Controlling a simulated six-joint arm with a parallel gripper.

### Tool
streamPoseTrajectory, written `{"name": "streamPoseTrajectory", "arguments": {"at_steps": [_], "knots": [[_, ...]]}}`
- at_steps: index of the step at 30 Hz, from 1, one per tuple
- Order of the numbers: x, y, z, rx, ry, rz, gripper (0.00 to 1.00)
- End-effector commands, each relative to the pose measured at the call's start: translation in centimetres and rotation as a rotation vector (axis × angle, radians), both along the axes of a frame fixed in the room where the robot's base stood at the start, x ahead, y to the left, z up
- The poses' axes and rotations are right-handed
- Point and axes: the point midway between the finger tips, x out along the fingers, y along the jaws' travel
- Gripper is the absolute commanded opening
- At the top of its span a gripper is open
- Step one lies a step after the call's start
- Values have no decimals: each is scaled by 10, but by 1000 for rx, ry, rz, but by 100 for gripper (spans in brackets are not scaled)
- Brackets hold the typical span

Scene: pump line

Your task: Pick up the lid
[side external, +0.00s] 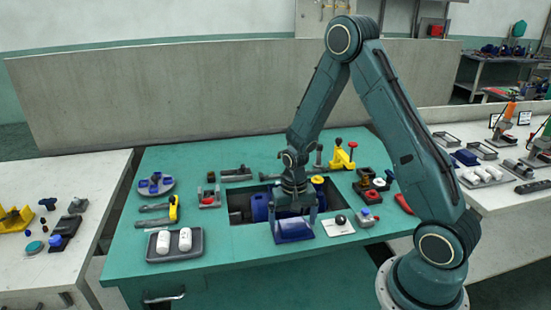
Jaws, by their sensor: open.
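A dark blue, block-like piece that looks like the lid (293,231) sits at the front edge of the recess (238,204) in the green bench top. My gripper (293,214) points down directly over this piece. Its fingers are apart, one toward each side of the piece. I cannot tell whether they touch it. Part of the piece's back is hidden by the gripper. A blue rounded body (260,207) shows in the recess, left of my gripper.
A grey tray (154,254) with two white cylinders lies front left. A white plate with a black ball knob (340,219) is close on the right. A yellow clamp (342,158) stands behind. The green bench (225,262) is clear in front.

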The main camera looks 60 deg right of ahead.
Motion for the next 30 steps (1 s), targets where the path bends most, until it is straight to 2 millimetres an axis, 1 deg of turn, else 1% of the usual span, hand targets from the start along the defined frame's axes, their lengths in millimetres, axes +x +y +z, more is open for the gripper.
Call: {"name": "streamPoseTrajectory", "arguments": {"at_steps": [3,6,20,23,27,28,30], "knots": [[0,0,-7,0,0,0,96],[0,0,-9,0,0,0,96],[0,0,-9,0,-1,0,96],[0,0,-9,0,-1,0,79],[0,0,-9,0,-1,0,51],[0,0,-9,0,-1,0,47],[0,0,-8,0,-1,0,47]]}}
